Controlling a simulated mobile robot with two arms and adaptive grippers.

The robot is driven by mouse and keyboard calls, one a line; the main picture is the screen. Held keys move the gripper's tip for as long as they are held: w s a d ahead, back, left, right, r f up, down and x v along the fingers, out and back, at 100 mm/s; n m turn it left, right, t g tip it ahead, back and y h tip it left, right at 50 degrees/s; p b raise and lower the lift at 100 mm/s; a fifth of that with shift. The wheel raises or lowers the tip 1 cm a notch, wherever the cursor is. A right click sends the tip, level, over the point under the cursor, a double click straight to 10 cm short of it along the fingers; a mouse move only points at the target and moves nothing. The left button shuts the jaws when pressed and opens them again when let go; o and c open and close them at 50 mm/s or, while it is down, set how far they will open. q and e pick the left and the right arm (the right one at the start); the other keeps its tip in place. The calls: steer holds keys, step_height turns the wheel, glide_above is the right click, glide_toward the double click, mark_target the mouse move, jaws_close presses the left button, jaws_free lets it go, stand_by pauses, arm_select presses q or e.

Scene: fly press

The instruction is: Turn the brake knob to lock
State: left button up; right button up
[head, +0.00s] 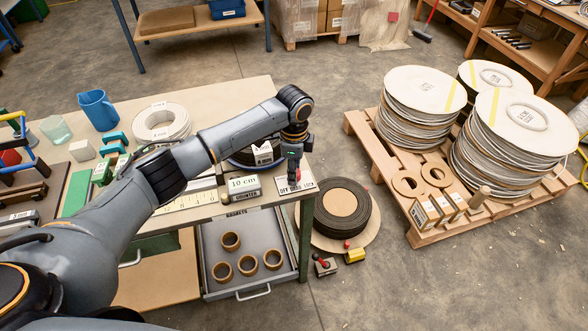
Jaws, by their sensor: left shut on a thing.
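My left gripper (292,174) points down at the right front corner of the workbench (240,97). It is shut on the brake knob, which is mostly hidden by the fingers; a little red shows beside them. The knob sits at a small white label plate (297,188) marked OFF, DRAG and LOCK. I cannot tell which mark the knob points to. My right gripper is not in view.
A length counter reading 10 cm (244,186) stands just left of the label. Below, an open drawer (262,290) holds several rings. A dark coil (342,208) lies on the floor to the right, near a pallet (418,240) of stacked reels.

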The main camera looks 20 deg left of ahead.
arm_select(q)
steer(key=shift+r+n+p, duration=0.15)
steer(key=shift+n+p, duration=0.35)
steer(key=shift+p, duration=0.25)
steer(key=n+p, duration=0.4)
steer(key=p, duration=0.1)
steer(key=shift+d+n, duration=0.1)
steer(key=shift+n, duration=0.2)
steer(key=shift+n+p, duration=1.6)
steer(key=shift+n, duration=0.1)
steer(key=o, duration=1.2)
steer(key=shift+c, duration=0.2)
step_height(320, 180, up, 12)
